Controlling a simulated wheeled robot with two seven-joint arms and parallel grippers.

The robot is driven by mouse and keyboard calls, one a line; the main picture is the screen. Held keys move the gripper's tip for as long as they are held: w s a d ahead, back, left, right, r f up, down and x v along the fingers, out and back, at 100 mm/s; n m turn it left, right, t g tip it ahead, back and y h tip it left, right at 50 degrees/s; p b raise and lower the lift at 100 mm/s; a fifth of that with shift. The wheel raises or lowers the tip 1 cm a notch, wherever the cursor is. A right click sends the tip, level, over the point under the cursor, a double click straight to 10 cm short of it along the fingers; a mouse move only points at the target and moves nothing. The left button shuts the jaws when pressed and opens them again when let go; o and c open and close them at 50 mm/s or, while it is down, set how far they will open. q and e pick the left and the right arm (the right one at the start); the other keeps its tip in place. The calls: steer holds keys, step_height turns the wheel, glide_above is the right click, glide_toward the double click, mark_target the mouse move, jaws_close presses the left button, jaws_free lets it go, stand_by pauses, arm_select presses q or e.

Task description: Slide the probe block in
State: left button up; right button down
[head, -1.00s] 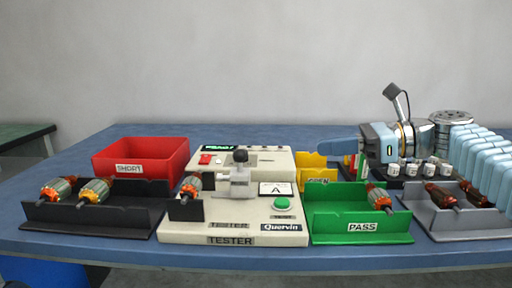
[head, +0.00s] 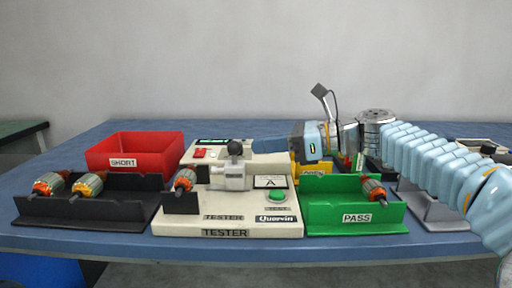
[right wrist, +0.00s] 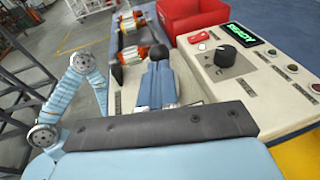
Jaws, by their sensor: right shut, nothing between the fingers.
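The probe block (head: 230,177) is a grey block with a black knob on top, on the cream tester (head: 228,226). An orange-and-grey armature (head: 185,180) sits just left of it at a black holder; whether they touch is unclear. My right gripper (head: 254,145) comes in from the right, shut and empty, its blue fingers pointing left. My left gripper is not in view.
A black tray (head: 90,211) with armatures is at left, a red SHORT bin (head: 134,150) behind it. A green PASS bin (head: 352,204) holding an armature is right of the tester. A yellow bin (head: 309,172) stands behind, below my right gripper. The tester's display (right wrist: 243,34) is lit green.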

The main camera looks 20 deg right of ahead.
mark_target(236, 145)
steer(key=shift+x, duration=1.1)
steer(key=shift+w+a+r, duration=0.1)
steer(key=shift+a, duration=0.2)
steer(key=a, duration=0.1)
steer(key=a+p, duration=0.1)
steer(key=shift+w+a+p, duration=0.3)
steer(key=shift+w+a, duration=0.05)
steer(key=shift+a, duration=0.25)
